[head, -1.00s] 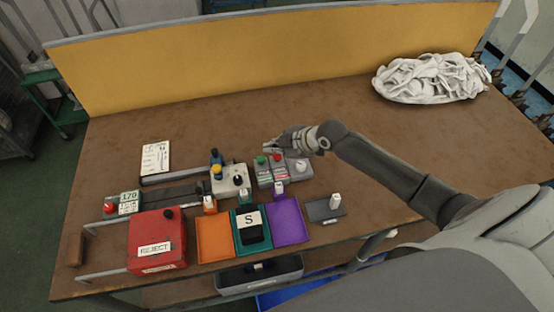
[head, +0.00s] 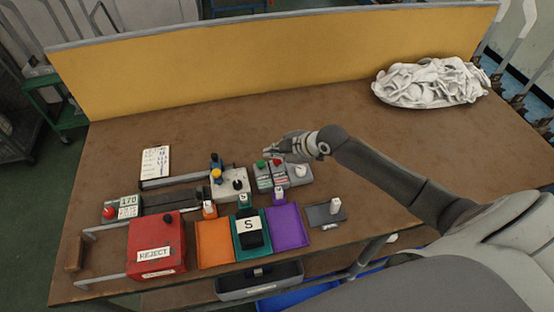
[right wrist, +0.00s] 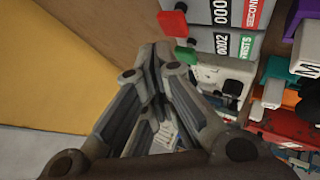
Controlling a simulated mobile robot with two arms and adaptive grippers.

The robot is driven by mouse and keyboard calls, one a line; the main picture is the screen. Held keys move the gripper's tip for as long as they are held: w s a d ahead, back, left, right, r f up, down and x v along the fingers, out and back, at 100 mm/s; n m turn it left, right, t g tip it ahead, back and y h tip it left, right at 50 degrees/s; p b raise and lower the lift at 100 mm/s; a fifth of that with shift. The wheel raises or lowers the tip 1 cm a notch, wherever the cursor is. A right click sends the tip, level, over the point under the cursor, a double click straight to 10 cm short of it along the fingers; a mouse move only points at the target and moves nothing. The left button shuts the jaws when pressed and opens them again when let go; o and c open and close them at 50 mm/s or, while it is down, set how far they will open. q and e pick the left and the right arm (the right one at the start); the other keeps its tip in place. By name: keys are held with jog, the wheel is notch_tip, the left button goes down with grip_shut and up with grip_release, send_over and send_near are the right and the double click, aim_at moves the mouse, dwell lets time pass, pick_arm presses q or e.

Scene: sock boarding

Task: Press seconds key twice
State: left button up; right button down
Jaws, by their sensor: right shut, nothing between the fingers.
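The seconds counter (right wrist: 232,12) has a red label and a dial of zeros in the right wrist view. Its red key (right wrist: 173,23) stands out beside it, and the red key shows in the head view (head: 277,162). The neighbouring firsts counter (right wrist: 222,43) reads 0002 and has a green key (right wrist: 186,56), also in the head view (head: 261,164). My right gripper (head: 268,153) is shut and empty just behind these keys, apparently above the table. It also shows in the right wrist view (right wrist: 155,60). I cannot tell any contact with the red key. My left gripper is out of view.
Orange (head: 214,243), teal (head: 239,258) and purple (head: 287,228) trays lie in front of the counters. A red reject box (head: 157,245) stands at left. A white bundle (head: 432,82) sits at back right. The table's back middle is clear.

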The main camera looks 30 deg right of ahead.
aim_at(275, 162)
dwell(0.4)
jog(key=shift+f, duration=0.4)
jog(key=shift+f+b, duration=0.65)
jog(key=shift+f, duration=0.1)
dwell(0.6)
jog(key=shift+r, duration=0.15)
jog(key=shift+r+p, duration=1)
jog(key=shift+p, duration=0.05)
notch_tip(275, 162, up, 5)
jog(key=p, duration=0.4)
jog(key=shift+p, duration=0.3)
